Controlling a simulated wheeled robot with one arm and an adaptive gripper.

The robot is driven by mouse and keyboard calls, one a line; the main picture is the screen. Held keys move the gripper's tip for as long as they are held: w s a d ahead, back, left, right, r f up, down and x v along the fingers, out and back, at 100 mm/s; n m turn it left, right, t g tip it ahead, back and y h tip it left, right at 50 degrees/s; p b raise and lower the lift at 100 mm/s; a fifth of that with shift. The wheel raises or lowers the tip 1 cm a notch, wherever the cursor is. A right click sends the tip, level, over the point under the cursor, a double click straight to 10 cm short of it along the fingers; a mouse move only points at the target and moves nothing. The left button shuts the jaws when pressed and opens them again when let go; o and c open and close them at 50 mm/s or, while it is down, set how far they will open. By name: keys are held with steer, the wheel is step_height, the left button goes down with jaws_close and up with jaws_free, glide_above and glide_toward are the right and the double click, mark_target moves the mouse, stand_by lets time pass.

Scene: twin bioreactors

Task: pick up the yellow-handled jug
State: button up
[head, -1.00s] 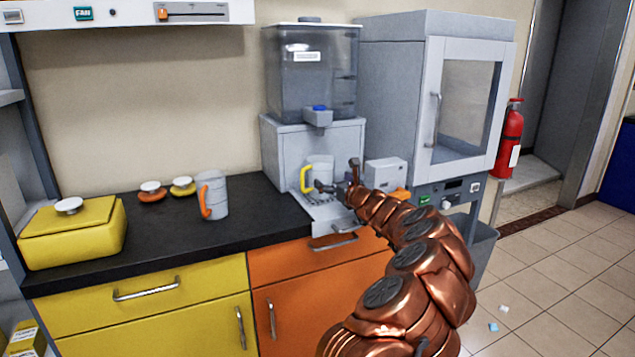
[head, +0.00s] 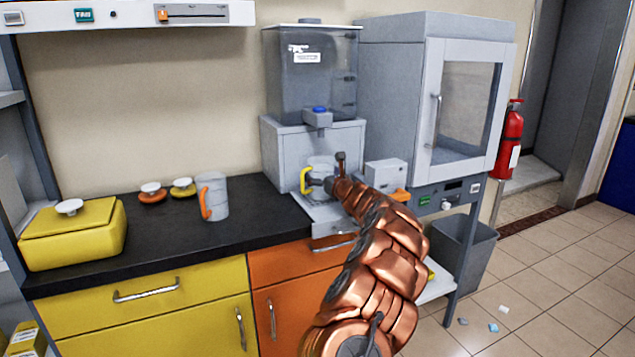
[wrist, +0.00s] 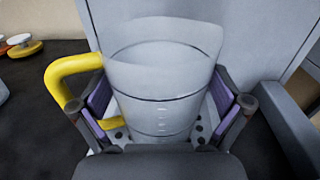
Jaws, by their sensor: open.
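The yellow-handled jug (head: 319,170) stands under the tap of the grey dispenser, on its drip tray. In the wrist view the clear grey jug (wrist: 160,75) is upright, with its yellow handle (wrist: 66,80) at the left. My gripper (wrist: 165,118) is open, with one purple-padded finger on each side of the jug's body. The left finger lies between the body and the handle. I cannot tell whether the pads touch the jug. In the head view my gripper (head: 328,186) hides part of the jug.
The dispenser (head: 312,75) rises above the jug, beside a grey cabinet (head: 400,100). An orange-handled jug (head: 213,196), a yellow box (head: 73,235) and two lids (head: 152,192) stand on the black counter (head: 150,240) to the left.

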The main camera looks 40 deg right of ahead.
steer(key=c, duration=1.6)
steer(key=shift+o, duration=0.2)
